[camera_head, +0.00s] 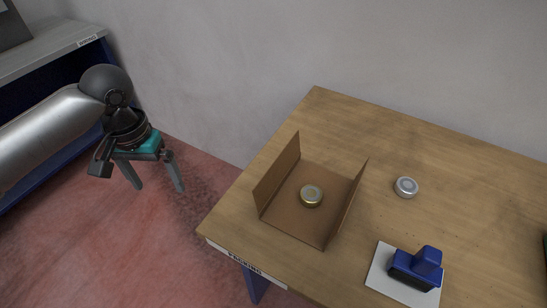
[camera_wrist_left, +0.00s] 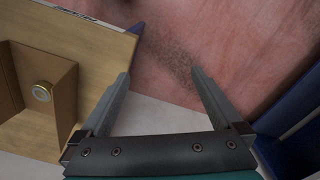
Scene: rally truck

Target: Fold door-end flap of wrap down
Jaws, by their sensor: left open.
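The brown wrap (camera_head: 290,217) lies on the table with two flaps standing up. The left flap (camera_head: 277,173) and the right flap (camera_head: 346,204) are both raised; I cannot tell which is the door end. A round gold-rimmed tin (camera_head: 312,195) sits on the wrap between them. My left gripper (camera_head: 158,188) is open and empty, off the table's left side, well apart from the wrap. In the left wrist view, the open fingers (camera_wrist_left: 160,75) point past the table corner, with part of the wrap (camera_wrist_left: 62,80) and the tin (camera_wrist_left: 42,91) at left. My right gripper is out of view.
A silver round tin (camera_head: 406,187) lies on the wooden table (camera_head: 450,165) right of the wrap. A blue stamp-like block (camera_head: 417,268) stands on a white card (camera_head: 384,276) in front. A grey-topped blue shelf (camera_head: 50,52) stands at far left. The table's back is clear.

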